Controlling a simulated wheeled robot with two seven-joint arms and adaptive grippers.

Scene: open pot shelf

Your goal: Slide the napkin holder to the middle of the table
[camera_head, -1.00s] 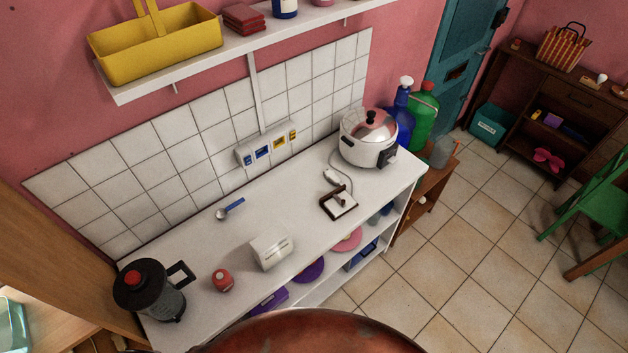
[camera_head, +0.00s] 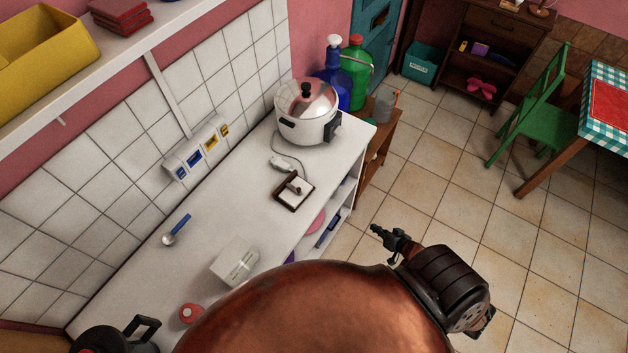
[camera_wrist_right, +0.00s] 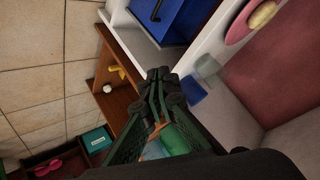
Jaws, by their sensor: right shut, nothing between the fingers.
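The napkin holder (camera_head: 304,203) looks like a dark brown square frame with white napkins and a small bar on top. It lies flat on the white counter (camera_head: 232,205), near its front edge, toward the cooker end. My right gripper (camera_head: 375,229) is shut and empty, over the floor in front of the counter, apart from the holder and to its right. In the right wrist view the shut fingers (camera_wrist_right: 158,74) point toward shelving, and the holder is not seen there.
A white rice cooker (camera_head: 306,122) stands behind the holder, with a cable between them. A white box (camera_head: 233,258), a red-topped pot (camera_head: 191,313) and a blue-handled spoon (camera_head: 177,229) are on the counter. A checkered table (camera_head: 606,118) and green chair (camera_head: 541,118) stand right.

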